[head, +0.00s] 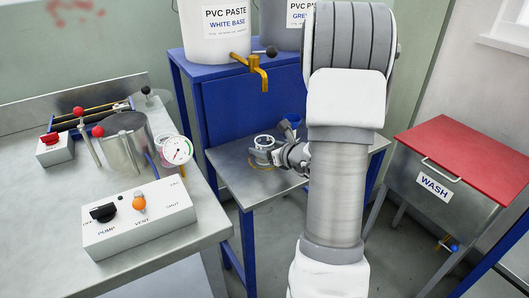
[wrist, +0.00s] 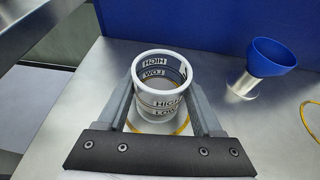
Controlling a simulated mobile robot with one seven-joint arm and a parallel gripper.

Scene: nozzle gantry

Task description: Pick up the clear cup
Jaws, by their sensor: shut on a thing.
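The clear cup (wrist: 161,85) has a white rim and HIGH and LOW markings on its wall. It stands upright between the two fingers of my gripper (wrist: 162,105) in the wrist view, and the fingers press on both its sides. In the head view the cup (head: 264,142) is small, over the metal shelf under the yellow tap, with my gripper (head: 275,156) at its right. A yellow ring shows around the cup's foot. I cannot tell whether the cup touches the shelf.
A blue funnel (wrist: 271,58) on a metal holder stands right of the cup. Above the shelf are a yellow tap (head: 262,72) and a white paste tank (head: 213,30). A pump box (head: 138,218) is at left, a red-lidded wash bin (head: 470,155) at right.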

